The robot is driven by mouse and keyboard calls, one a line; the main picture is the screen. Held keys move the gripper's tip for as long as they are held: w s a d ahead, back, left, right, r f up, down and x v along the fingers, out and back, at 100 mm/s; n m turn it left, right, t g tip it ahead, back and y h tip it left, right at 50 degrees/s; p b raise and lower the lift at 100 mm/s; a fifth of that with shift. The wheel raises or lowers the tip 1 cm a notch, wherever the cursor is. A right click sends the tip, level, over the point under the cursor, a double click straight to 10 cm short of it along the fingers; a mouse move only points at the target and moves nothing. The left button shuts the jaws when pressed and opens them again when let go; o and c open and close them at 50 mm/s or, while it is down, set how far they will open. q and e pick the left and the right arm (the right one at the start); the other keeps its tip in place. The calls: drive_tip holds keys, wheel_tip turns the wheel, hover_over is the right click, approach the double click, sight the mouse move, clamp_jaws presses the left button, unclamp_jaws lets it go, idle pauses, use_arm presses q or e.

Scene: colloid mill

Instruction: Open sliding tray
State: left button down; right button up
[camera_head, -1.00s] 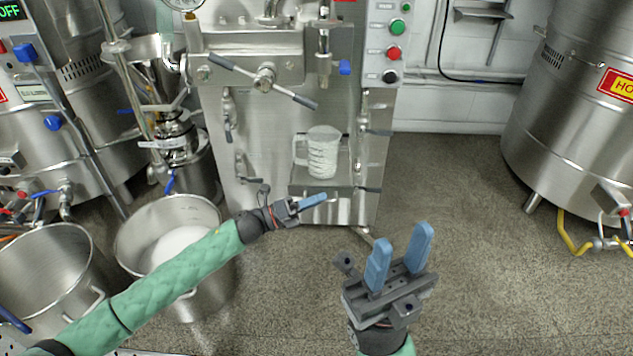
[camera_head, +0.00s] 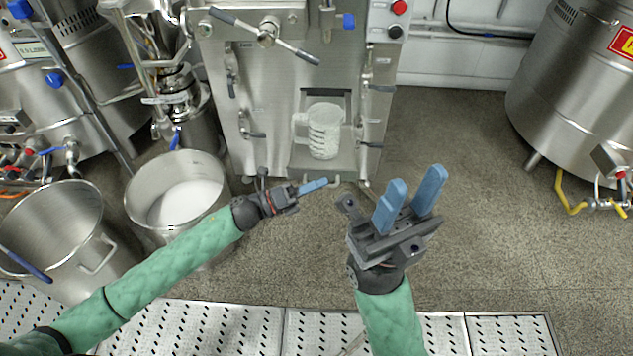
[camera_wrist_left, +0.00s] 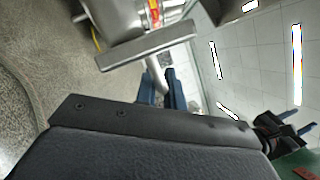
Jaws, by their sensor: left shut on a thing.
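The sliding tray (camera_head: 300,165) is a metal shelf low in the front of the steel mill, out from its dark recess. A clear measuring jug (camera_head: 323,132) stands upright on it. The tray's small handle (camera_head: 336,183) is at its front edge. My left gripper (camera_head: 316,185) is shut at this handle, its blue fingers just in front of the tray. In the left wrist view its fingers (camera_wrist_left: 161,92) are closed around a grey bar below a flat metal edge (camera_wrist_left: 150,45). My right gripper (camera_head: 412,190) is open and empty, to the right of the tray.
A steel pot with white contents (camera_head: 140,200) stands left of the mill, behind my left arm. An empty pot (camera_head: 20,245) is further left. A large steel tank (camera_head: 570,90) is at the right. The floor (camera_head: 480,180) between mill and tank is clear.

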use_arm(q)
drive_tip(key=c, duration=1.8)
unclamp_jaws()
drive_tip(key=v, duration=0.7)
drive_tip(key=shift+a+p, duration=0.4)
drive_tip(key=shift+p, duration=0.05)
drive_tip(key=shift+s, duration=0.15)
